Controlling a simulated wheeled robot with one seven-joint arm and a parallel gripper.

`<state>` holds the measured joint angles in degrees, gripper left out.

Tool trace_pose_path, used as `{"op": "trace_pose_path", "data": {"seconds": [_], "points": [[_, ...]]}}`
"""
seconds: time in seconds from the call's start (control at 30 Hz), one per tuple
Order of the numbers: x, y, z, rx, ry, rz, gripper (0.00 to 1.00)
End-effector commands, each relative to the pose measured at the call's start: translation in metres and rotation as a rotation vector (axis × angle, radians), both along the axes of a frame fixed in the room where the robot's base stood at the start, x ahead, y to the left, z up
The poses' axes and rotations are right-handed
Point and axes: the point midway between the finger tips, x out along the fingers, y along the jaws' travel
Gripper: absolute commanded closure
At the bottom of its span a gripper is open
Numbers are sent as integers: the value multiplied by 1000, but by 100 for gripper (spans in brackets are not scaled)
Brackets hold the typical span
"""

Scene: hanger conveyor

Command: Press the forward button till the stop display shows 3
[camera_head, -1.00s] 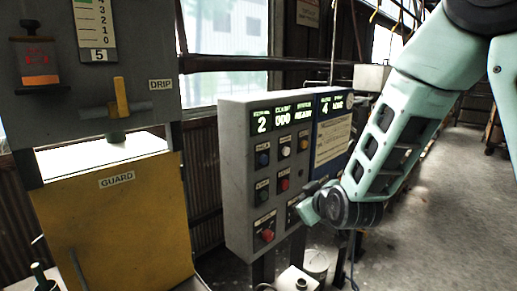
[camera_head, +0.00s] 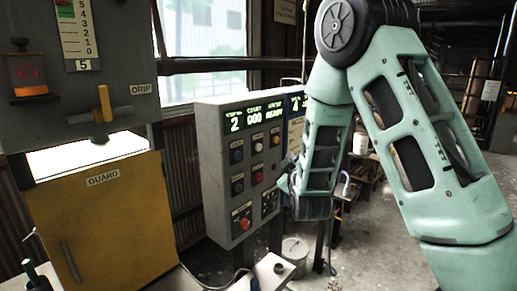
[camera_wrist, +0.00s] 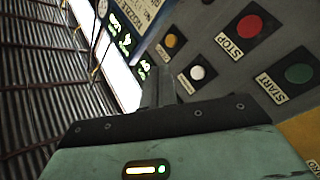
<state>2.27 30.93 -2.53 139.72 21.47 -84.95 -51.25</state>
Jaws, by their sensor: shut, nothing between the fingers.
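A grey control panel (camera_head: 211,185) stands mid-view in the head view. Its leftmost green display (camera_head: 235,121) reads 2; others read 000, READY and 4. The small heading over the 2 is hard to read. Below are a blue button (camera_head: 237,155), a white button (camera_head: 257,147), a yellow button (camera_head: 275,141), green and red ones, and a larger red one. In the wrist view my gripper (camera_wrist: 158,85) is shut and empty, its tip beside the white button (camera_wrist: 197,72); contact cannot be told. The button labels there are mostly unreadable, except STOP and START.
A yellow guard door (camera_head: 100,215) and a drip lever (camera_head: 105,103) are left of the panel. In the wrist view the red STOP button (camera_wrist: 249,26) and green START button (camera_wrist: 299,73) lie right of my gripper.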

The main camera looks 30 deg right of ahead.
Motion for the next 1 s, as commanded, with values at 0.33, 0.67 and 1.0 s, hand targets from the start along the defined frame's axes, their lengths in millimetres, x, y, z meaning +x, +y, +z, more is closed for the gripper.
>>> {"op": "trace_pose_path", "data": {"seconds": [0.33,0.67,1.0], "points": [[33,13,2,2,0,2,100],[71,26,-1,1,0,1,100],[82,30,0,1,1,1,100]]}}
